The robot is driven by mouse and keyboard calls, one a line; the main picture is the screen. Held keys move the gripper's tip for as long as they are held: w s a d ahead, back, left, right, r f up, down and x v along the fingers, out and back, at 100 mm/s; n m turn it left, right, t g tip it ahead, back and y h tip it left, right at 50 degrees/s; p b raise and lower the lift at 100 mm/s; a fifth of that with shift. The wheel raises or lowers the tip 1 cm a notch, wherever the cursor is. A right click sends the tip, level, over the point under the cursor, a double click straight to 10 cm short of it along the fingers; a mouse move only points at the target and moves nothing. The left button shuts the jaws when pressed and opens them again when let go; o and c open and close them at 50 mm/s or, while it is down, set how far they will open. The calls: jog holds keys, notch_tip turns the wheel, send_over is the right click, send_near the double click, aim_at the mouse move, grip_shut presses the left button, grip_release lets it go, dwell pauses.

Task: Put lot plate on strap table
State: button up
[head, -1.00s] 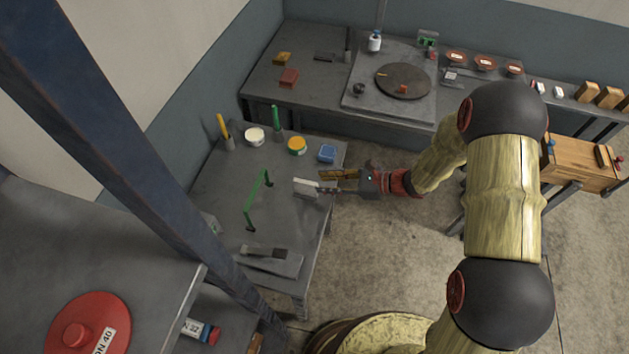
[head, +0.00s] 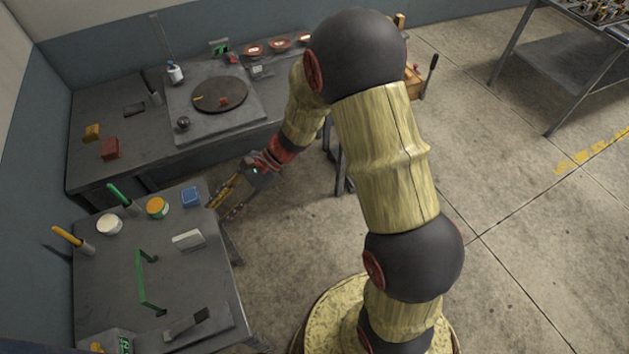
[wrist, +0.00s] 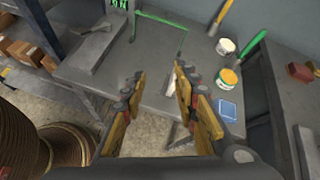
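The pale plate (head: 188,239), which I take for the lot plate, rests on the grey table (head: 205,275) at lower left, near its right edge. This table bears a green bent strap (head: 142,285), so I take it for the strap table. My gripper (head: 222,200) is off the table's right edge, apart from the plate, near the blue box. In the wrist view its yellow fingers (wrist: 158,76) are spread with nothing held between them. The pale plate (wrist: 171,88) shows beyond them, partly hidden by the right finger.
A blue box (head: 190,197), an orange-topped tub (head: 157,207), a white tub (head: 109,224) and upright handled tools stand along the table's back. A dark plate with a handle (head: 188,323) lies at its front. A bench with a round turntable (head: 220,95) stands behind.

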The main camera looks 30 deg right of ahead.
jog(key=s+d+r+n+t+h, duration=0.6)
jog(key=s+d+r+n+h, duration=0.5)
jog(key=s+d+r, duration=0.7)
notch_tip(320, 180, up, 4)
jog(key=n, duration=0.3)
jog(key=shift+d+h, duration=0.3)
jog(key=shift+f, duration=0.2)
jog(key=shift+f+b, duration=0.25)
jog(key=shift+b, duration=0.1)
